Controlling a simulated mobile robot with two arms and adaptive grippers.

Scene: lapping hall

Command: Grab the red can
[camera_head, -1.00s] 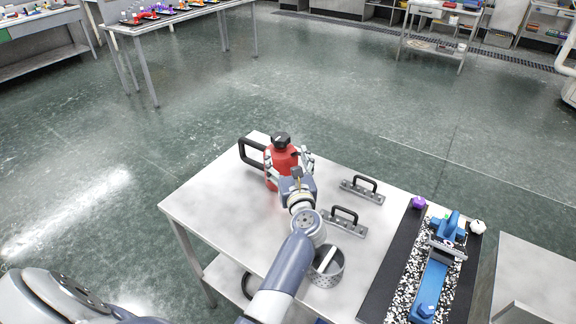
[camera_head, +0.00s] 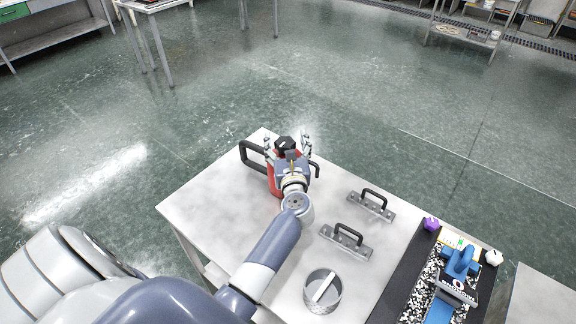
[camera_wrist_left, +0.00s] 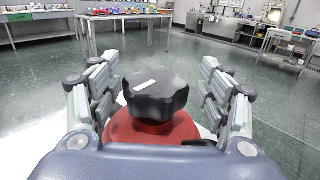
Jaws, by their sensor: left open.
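The red can (camera_head: 273,181) stands upright near the far left corner of the metal table (camera_head: 222,204), with a black knobbed cap on top. In the left wrist view the black cap and red shoulder of the can (camera_wrist_left: 150,130) sit between the two fingers. My left gripper (camera_head: 288,146) is open, with one finger on each side of the cap. My gripper and wrist hide much of the can's body in the head view. I cannot tell whether the fingers touch it. My right gripper is not in view.
A black handle (camera_head: 251,158) stands left of the can. Two handled metal blocks, one nearer (camera_head: 346,240) and one farther (camera_head: 371,205), lie to the right. A perforated metal cup (camera_head: 322,292) and a black mat (camera_head: 396,290) with a blue tool are nearer. The table's front left is clear.

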